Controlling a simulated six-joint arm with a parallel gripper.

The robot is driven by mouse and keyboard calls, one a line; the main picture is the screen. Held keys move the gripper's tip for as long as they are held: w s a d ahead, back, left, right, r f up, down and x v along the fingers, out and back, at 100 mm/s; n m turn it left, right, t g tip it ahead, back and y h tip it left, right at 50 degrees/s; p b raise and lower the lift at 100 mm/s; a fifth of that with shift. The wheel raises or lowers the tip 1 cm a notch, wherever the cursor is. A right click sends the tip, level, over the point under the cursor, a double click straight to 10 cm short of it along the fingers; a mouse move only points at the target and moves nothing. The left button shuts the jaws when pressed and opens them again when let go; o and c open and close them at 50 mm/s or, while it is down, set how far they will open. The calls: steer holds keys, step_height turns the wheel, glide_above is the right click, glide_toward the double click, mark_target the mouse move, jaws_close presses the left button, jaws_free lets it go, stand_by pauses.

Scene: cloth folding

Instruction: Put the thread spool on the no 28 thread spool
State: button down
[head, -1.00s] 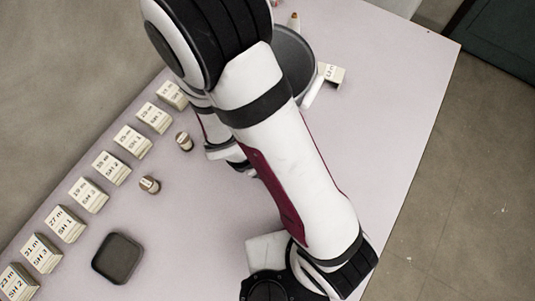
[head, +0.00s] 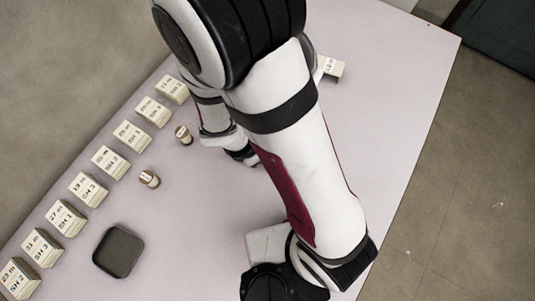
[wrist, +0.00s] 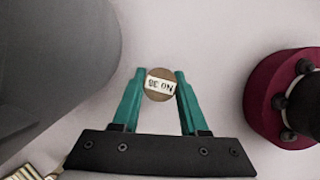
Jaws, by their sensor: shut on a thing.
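In the wrist view my gripper (wrist: 160,78) has its teal fingers shut on a thread spool (wrist: 158,91). The spool's round end faces the camera, with an upside-down white label that seems to read NO 3 and an unclear digit. In the head view my arm hides the fingers and the held spool. Two other small brown and white spools stand apart on the table, left of my arm: an upper spool (head: 183,135) and a lower spool (head: 149,179). Their numbers are too small to read, so I cannot tell which is no 28.
A row of several labelled cream boxes (head: 88,188) lines the left table edge. A dark square tray (head: 106,258) lies below the lower spool. A cream box (head: 333,68) is right of my arm.

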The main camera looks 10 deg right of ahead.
steer(key=s+a, duration=0.1)
steer(key=a, duration=0.4)
steer(key=s+a, duration=0.1)
steer(key=a, duration=0.5)
steer(key=s+a+r, duration=0.1)
steer(key=a, duration=0.5)
steer(key=shift+s+a, duration=0.2)
steer(key=w+a+r+n+t, duration=0.1)
steer(key=w+a+r+n, duration=0.1)
steer(key=w+r+n, duration=0.3)
step_height(320, 180, up, 6)
steer(key=n+t+y, duration=0.2)
steer(key=n, duration=0.2)
glide_above(184, 127)
steer(key=s, duration=0.1)
steer(key=f, duration=0.6)
steer(key=a+f, duration=0.1)
steer(key=f, duration=0.2)
steer(key=shift+s+f, duration=0.1)
steer(key=shift+s, duration=0.05)
steer(key=shift+c, duration=2.2)
jaws_free()
steer(key=shift+f, duration=0.15)
